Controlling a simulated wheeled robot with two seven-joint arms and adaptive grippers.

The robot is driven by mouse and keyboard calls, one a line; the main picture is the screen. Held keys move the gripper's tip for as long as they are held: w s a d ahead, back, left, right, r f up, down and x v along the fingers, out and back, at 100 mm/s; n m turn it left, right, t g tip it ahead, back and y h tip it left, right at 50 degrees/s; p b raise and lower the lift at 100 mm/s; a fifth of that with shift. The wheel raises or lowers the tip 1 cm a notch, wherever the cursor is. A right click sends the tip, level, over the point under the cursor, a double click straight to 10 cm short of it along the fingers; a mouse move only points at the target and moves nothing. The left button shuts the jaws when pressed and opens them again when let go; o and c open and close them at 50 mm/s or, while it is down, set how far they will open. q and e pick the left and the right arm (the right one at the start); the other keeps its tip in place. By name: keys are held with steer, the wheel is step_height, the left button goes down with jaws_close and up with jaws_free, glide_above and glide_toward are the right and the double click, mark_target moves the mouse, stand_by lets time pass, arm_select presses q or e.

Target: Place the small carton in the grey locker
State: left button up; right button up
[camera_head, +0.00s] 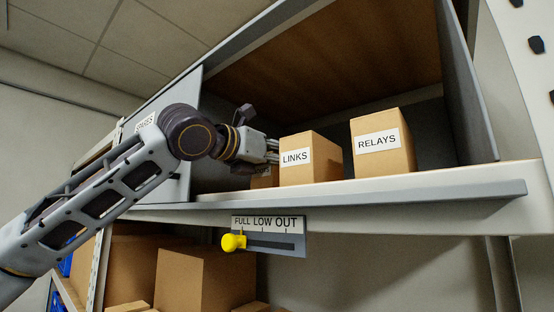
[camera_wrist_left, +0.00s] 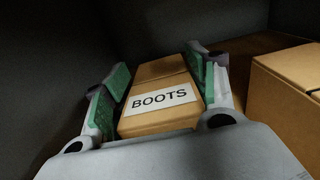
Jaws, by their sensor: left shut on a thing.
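My left gripper (camera_head: 272,152) reaches into the grey locker (camera_head: 465,95) from the left. In the left wrist view its green-padded fingers (camera_wrist_left: 158,88) are shut on the small carton (camera_wrist_left: 160,118), one on each side. That carton is brown with a white BOOTS label. In the head view only a bit of a brown carton (camera_head: 264,179) shows below the gripper, left of the LINKS carton. The carton is inside the locker near its left side; I cannot tell if it rests on the floor. My right gripper is not in view.
The LINKS carton (camera_head: 310,160) and RELAYS carton (camera_head: 383,143) stand to the right in the locker; one carton (camera_wrist_left: 288,95) shows beside my gripper. A FULL LOW OUT slider (camera_head: 268,239) with a yellow knob is below the front ledge. Larger cartons (camera_head: 205,282) stand underneath.

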arm_select(q)
steer(key=shift+f, duration=0.15)
steer(key=o, duration=1.1)
steer(key=shift+o, duration=1)
steer(key=shift+r, duration=0.2)
steer(key=b+v, duration=0.2)
steer(key=v, duration=0.8)
steer(key=shift+s+a+f+b, duration=0.1)
steer(key=shift+s+a+b, duration=0.05)
steer(key=shift+s+b, duration=0.2)
steer(key=shift+s+a, duration=0.4)
steer(key=shift+s, duration=0.1)
